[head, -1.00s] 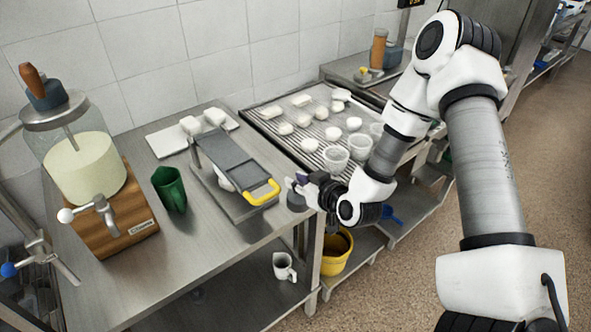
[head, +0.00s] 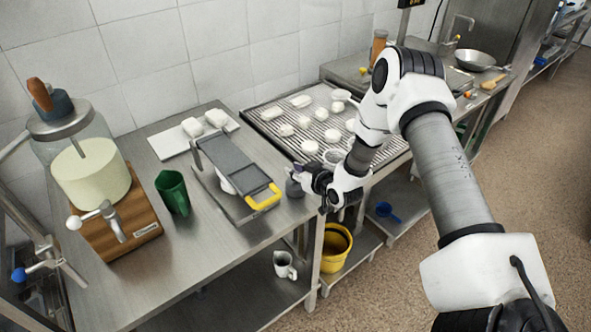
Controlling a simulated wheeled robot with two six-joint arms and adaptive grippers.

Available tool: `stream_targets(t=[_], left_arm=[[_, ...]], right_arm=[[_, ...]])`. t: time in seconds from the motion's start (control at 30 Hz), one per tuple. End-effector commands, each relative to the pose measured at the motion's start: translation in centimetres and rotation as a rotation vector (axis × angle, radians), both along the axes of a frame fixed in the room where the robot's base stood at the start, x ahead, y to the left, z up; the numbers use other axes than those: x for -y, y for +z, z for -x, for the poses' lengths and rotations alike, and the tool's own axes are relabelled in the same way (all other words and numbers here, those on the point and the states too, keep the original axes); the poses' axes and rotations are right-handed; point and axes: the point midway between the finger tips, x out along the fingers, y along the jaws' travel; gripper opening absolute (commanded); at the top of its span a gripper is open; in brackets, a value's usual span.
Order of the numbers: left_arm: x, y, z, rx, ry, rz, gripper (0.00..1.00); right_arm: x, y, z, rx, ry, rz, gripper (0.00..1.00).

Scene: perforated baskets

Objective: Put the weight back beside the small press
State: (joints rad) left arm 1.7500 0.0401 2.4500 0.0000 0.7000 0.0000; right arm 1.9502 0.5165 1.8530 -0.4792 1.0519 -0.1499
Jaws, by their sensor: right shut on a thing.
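The small press (head: 238,172) is a grey metal plate frame with a yellow handle, on the steel table. My right gripper (head: 298,178) is just right of the yellow handle, above the table's right end. It is shut on the weight (head: 294,188), a small dark grey piece partly hidden by the fingers. The weight is close to the tabletop; I cannot tell whether it touches. A small gap separates it from the handle. My left gripper is not in view.
A green jug (head: 172,192) and a glass churn on a wooden base (head: 130,235) stand left of the press. A white board (head: 165,146) with white blocks lies behind it. A ribbed draining tray (head: 270,118) with several cheeses is on the right. Bare tabletop lies in front.

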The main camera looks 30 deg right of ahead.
Motion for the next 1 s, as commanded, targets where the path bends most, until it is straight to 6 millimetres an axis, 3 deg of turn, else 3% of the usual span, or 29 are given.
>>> stream_targets(t=[0.07,0.1,0.13,0.17,0.57,1.0], left_arm=[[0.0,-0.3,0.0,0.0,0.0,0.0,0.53],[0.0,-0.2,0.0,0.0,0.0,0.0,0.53],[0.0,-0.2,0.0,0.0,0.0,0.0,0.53],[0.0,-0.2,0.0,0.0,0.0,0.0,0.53],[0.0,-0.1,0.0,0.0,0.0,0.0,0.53],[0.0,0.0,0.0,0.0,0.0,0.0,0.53]], right_arm=[[0.0,-0.2,-0.1,0.004,-0.001,0.001,0.0],[0.0,-0.3,0.0,0.0,0.0,0.0,0.33],[0.0,-0.2,0.0,0.0,0.0,0.0,0.44],[0.0,-0.2,0.0,0.0,0.0,0.0,0.48],[0.2,0.2,0.7,-0.002,-0.003,-0.002,0.48],[0.7,4.2,10.0,0.0,-0.006,-0.005,0.48]])
